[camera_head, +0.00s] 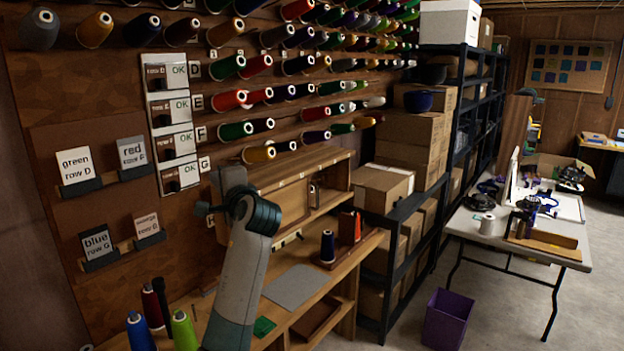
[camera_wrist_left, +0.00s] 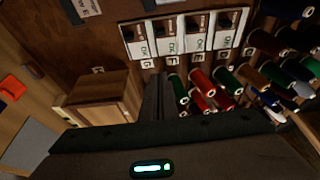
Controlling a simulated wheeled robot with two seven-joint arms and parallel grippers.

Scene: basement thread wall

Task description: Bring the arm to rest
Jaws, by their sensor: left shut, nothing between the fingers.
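My left arm (camera_head: 240,270) rises from the bottom middle in the head view, in front of the wooden bench and the thread wall. Its gripper (camera_head: 228,180) is at the top of the arm, near the lower thread rows, and partly hidden by the wrist. In the left wrist view the dark fingers (camera_wrist_left: 160,95) are together with nothing between them. They point toward the wall between the wooden cabinet (camera_wrist_left: 102,97) and the hanging spools (camera_wrist_left: 198,80). My right gripper is not in view.
The thread wall holds rows of spools (camera_head: 228,67) and several OK cards (camera_head: 180,77). The bench (camera_head: 345,265) bears a dark blue spool (camera_head: 327,246) and a grey mat (camera_head: 296,287). Loose cones (camera_head: 184,330) stand lower left. A purple bin (camera_head: 447,319) stands on the floor.

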